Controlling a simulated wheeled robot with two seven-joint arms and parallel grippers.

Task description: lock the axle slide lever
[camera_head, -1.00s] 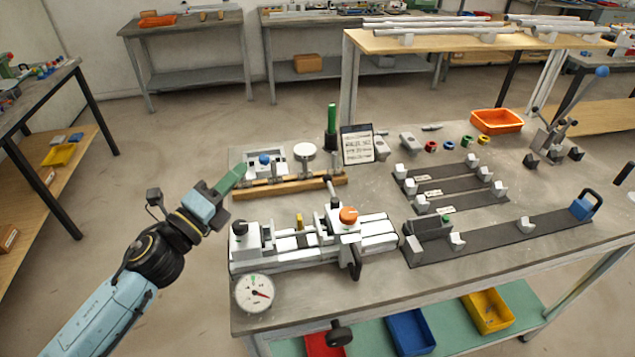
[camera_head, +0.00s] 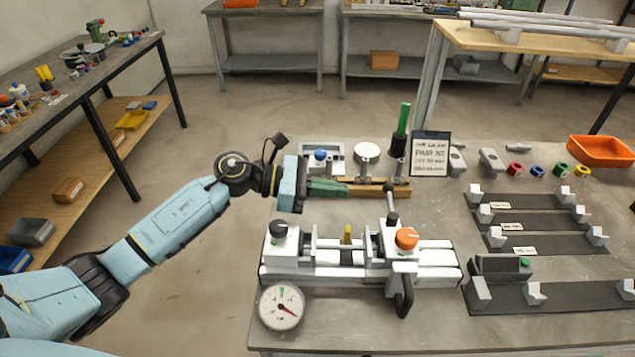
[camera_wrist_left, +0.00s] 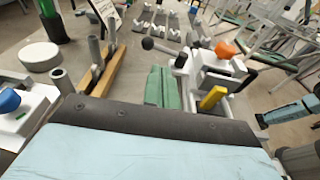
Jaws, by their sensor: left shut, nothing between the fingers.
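The axle jig (camera_head: 345,272) is a white slide fixture on the bench. Its slide carries an orange knob (camera_head: 406,238) and a short lever with a dark ball end (camera_head: 390,188), which stands up behind the knob. In the left wrist view the lever's dark ball (camera_wrist_left: 148,43) is just beyond my green fingers. My left gripper (camera_head: 345,188) is shut and empty, in front of the wooden rail and left of the lever, apart from it in the head view. The wrist view shows its closed fingers (camera_wrist_left: 163,88) too. My right gripper is not seen.
A wooden rail (camera_head: 385,191) with upright pegs lies behind the jig. A dial gauge (camera_head: 281,307) sits at the jig's front left, and a black handle (camera_head: 404,300) hangs at its front. A green-topped post (camera_head: 403,120) and a sign (camera_head: 430,158) stand behind.

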